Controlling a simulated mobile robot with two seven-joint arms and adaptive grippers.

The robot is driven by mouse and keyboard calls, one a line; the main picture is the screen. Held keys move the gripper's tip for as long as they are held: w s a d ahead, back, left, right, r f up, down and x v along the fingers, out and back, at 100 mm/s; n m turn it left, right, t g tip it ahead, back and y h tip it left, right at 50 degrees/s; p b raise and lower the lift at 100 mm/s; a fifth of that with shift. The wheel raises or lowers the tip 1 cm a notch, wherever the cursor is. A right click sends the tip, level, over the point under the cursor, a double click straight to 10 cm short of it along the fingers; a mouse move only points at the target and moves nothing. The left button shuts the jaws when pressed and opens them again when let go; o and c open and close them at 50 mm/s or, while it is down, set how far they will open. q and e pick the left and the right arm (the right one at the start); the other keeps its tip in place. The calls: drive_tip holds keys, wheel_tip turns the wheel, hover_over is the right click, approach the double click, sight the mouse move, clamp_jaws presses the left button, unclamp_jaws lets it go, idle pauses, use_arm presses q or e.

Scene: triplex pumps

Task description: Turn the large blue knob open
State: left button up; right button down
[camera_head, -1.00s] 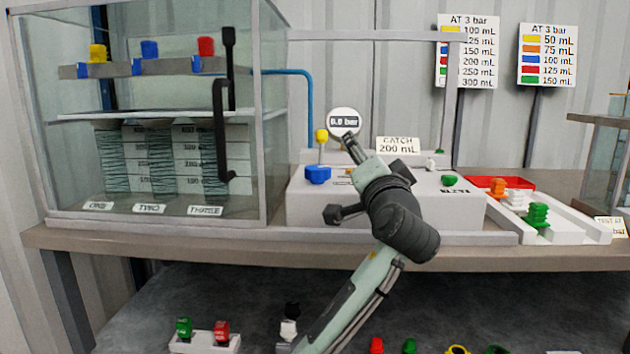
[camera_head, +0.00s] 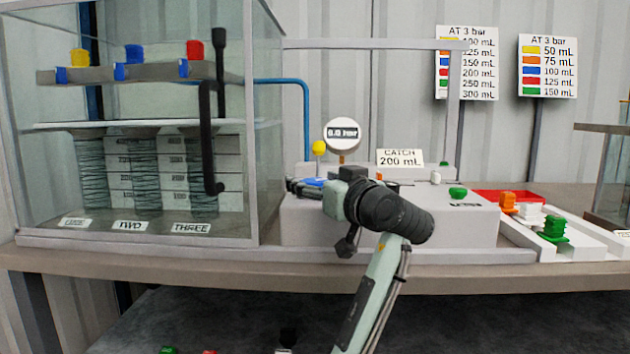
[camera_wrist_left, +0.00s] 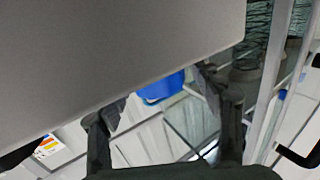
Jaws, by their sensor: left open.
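The large blue knob (camera_head: 314,182) sits on the left part of the grey pump box (camera_head: 400,225), mostly hidden behind my left gripper in the head view. My left gripper (camera_head: 298,188) points left, its fingers at the knob. In the left wrist view the blue knob (camera_wrist_left: 160,90) shows between the two spread, dark fingers of the open left gripper (camera_wrist_left: 163,97). A grey surface covers the upper left of that view and hides part of the knob. I cannot tell whether a finger touches the knob. My right gripper is not in view.
A yellow ball-topped stick (camera_head: 319,148) and a round gauge (camera_head: 342,134) stand behind the knob. A glass cabinet (camera_head: 252,150) with a black handle (camera_head: 210,150) is close on the left. A green knob (camera_head: 457,193) and a white tray (camera_head: 575,235) are to the right.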

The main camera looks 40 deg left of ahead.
use_arm(q)
drive_tip(key=shift+w+a, duration=0.1)
drive_tip(key=shift+a, duration=0.05)
drive_tip(key=c, duration=1.2)
